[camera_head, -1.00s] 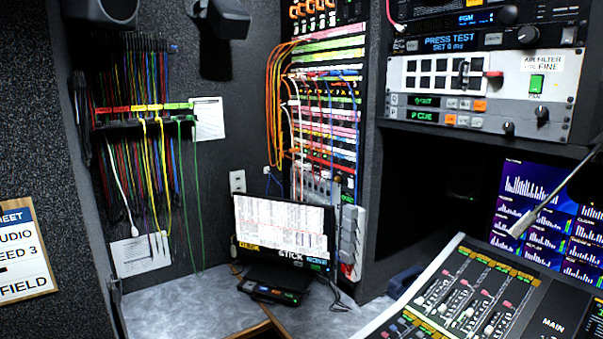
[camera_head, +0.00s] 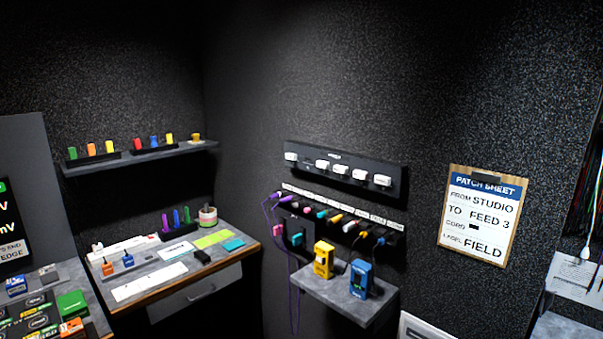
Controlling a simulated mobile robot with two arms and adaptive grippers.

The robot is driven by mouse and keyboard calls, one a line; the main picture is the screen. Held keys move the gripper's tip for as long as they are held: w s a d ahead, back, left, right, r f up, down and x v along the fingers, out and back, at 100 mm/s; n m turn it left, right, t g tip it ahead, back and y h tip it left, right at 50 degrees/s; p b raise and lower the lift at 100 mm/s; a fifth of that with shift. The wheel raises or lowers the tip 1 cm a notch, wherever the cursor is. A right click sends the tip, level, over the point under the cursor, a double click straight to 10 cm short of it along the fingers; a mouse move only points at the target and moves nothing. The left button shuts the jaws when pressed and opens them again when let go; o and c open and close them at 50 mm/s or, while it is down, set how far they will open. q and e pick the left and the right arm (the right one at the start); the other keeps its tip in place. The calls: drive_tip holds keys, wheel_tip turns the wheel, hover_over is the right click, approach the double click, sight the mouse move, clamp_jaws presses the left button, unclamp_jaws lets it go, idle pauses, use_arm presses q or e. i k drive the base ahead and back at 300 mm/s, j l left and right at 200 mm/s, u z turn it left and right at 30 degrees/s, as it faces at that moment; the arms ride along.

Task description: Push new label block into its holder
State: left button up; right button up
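Neither of my grippers is in view. I cannot tell for certain which thing is the new label block or its holder. A dark wall rail (camera_head: 345,171) carries several small white blocks (camera_head: 322,167), with a gap between the leftmost one and the others. Any writing on them is too small to read. The patch sheet (camera_head: 484,215) on a clipboard on the wall reads FROM STUDIO, TO FEED 3, a CORD line with a black mark, and LABEL FIELD.
Below the rail, a labelled strip (camera_head: 340,205) holds colored plugs. A small shelf (camera_head: 343,297) bears a yellow device (camera_head: 323,260) and a blue device (camera_head: 360,278). Left, a desk (camera_head: 213,256) holds cards and small items; a wall shelf (camera_head: 140,159) holds colored pieces.

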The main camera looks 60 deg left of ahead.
sight(357, 173)
drive_tip(key=u, duration=1.65)
drive_tip(key=k+j, duration=0.05)
